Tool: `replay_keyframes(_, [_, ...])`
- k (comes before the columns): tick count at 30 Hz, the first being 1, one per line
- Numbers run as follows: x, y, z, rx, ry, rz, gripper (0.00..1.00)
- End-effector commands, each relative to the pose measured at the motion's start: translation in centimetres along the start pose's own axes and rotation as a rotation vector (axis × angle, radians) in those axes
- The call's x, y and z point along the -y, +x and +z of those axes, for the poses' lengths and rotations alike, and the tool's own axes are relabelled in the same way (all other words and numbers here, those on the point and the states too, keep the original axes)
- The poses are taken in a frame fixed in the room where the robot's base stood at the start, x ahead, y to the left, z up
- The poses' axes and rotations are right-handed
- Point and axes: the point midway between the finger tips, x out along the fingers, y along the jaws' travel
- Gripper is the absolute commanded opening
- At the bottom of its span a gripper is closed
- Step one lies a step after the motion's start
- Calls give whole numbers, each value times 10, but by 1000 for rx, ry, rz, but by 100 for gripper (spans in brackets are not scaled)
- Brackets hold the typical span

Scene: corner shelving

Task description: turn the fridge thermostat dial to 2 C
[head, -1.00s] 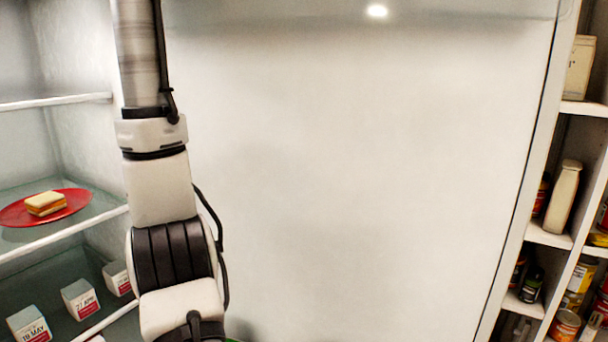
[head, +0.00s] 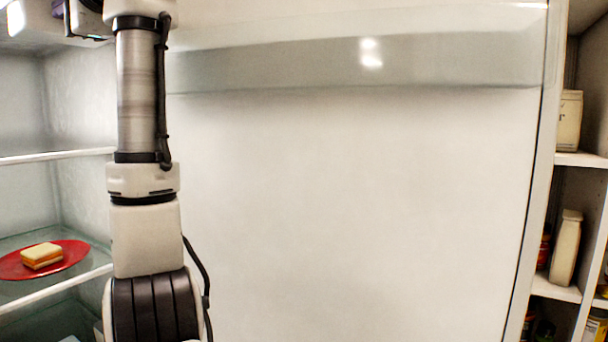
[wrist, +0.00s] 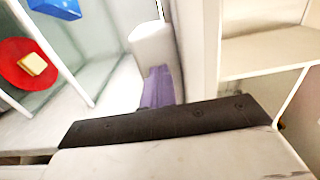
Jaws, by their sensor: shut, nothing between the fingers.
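The fridge thermostat dial cannot be made out in either view.
Glass fridge shelves are on the left; one holds a red plate (head: 72,262) with a sandwich (head: 42,256). The plate and a blue box (wrist: 55,8) show in the wrist view. A large pale panel (head: 350,210) fills the middle. Cupboard shelves with a bottle (head: 566,248) stand right.

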Motion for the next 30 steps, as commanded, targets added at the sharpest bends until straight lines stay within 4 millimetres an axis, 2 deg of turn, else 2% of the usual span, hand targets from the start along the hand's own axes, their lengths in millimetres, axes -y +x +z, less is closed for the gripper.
replay_keyframes(18, [2, 0, -4, -5, 1, 2, 0])
replay_keyframes(30, [5, -4, 5, -3, 0, 1, 0])
